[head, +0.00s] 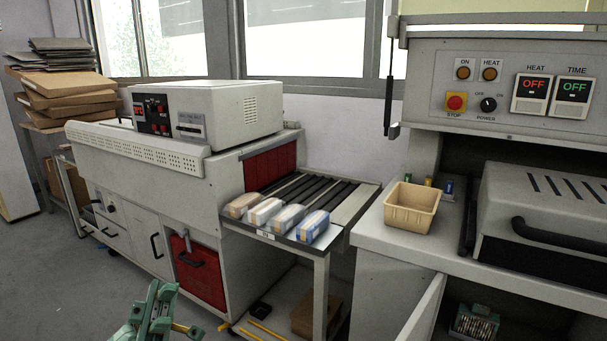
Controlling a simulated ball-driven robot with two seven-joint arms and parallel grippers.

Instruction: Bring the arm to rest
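My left gripper (158,312) shows at the bottom of the head view, left of centre, as a green and grey mechanism with a yellow part. It is low over the floor, in front of the white machine. Nothing is seen held in it, but its fingertips are not clear enough to tell whether it is open or shut. My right gripper is out of view.
A shrink-tunnel-like machine (135,150) stands left, with several wrapped packs (265,213) on its roller outfeed (345,207). A beige bin (411,206) sits on the right counter (400,243). A cabinet door (424,312) stands open below. Floor (60,290) at left is clear.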

